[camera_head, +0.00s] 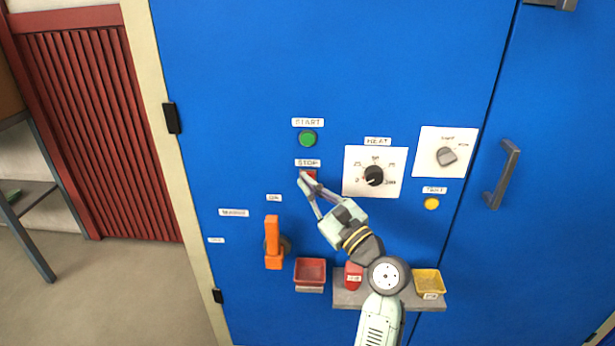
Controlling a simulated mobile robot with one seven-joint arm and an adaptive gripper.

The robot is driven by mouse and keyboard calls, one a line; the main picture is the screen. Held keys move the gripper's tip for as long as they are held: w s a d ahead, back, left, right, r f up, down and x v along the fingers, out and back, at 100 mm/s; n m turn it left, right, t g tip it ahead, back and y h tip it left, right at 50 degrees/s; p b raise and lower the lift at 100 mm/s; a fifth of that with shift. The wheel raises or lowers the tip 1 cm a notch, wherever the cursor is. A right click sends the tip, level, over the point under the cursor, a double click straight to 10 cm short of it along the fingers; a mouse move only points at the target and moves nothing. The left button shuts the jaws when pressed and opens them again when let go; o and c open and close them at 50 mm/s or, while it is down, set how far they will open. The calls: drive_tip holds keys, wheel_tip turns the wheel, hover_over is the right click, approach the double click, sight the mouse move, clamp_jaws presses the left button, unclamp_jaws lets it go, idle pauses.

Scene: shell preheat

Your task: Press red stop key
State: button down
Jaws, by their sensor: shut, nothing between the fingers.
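The red stop key (311,174) is on the blue cabinet door, just under the white STOP label (307,162). It is partly hidden by the fingertips. My gripper (303,181) is shut and empty, with its tips at the lower left of the key. From this view I cannot tell whether the tips touch the key or hover in front of it. The green start button (307,139) sits above, under the START label (307,122).
A heat dial (374,176) and a second selector knob (446,156) are to the right, above a yellow lamp (431,204). An orange lever handle (273,243) sticks out lower left. Red (310,271) and yellow (429,282) bins and a grey shelf (344,298) are below.

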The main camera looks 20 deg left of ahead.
drive_tip(key=shift+s+d, duration=0.1)
drive_tip(key=shift+s, duration=0.1)
drive_tip(key=shift+s+d+p, duration=0.25)
drive_tip(key=shift+s, duration=0.55)
drive_tip(key=shift+s+d+p, duration=0.2)
drive_tip(key=shift+s+p, duration=0.05)
drive_tip(key=shift+s, duration=0.55)
drive_tip(key=shift+s+d+p, duration=0.25)
drive_tip(key=shift+s, duration=0.55)
